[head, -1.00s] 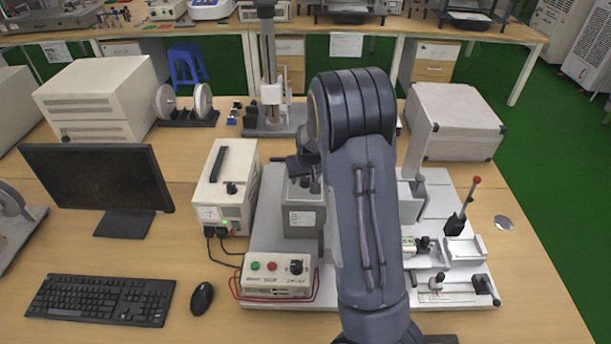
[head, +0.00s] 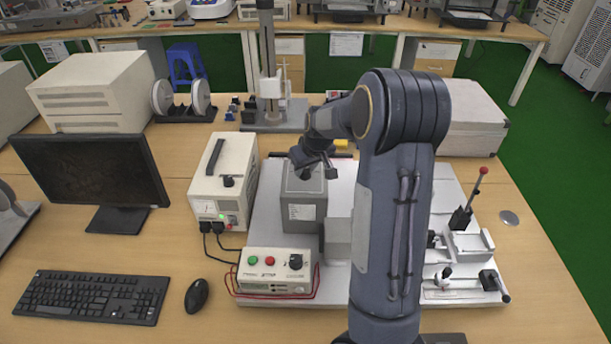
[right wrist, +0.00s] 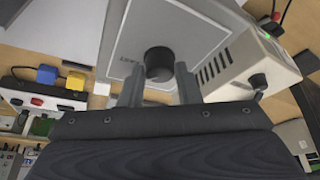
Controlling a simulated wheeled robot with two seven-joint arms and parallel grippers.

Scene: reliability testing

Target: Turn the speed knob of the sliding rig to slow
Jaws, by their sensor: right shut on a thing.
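The sliding rig's grey motor box (head: 302,212) stands on the white base plate, left of my right arm. In the right wrist view, a round black knob (right wrist: 158,63) sits on the box's flat grey top (right wrist: 185,35), beside small lettering I cannot read. My right gripper (head: 306,172) is over the box top. In the right wrist view its fingers (right wrist: 158,88) are on either side of the knob, shut on it. In the head view the gripper largely hides the knob. My left gripper is not in view.
A control box (head: 275,270) with green and red buttons and a black dial stands in front. A white power supply (head: 224,183) stands close on the left. A lever with a red tip (head: 482,171) stands to the right. A monitor (head: 92,172) is at the left.

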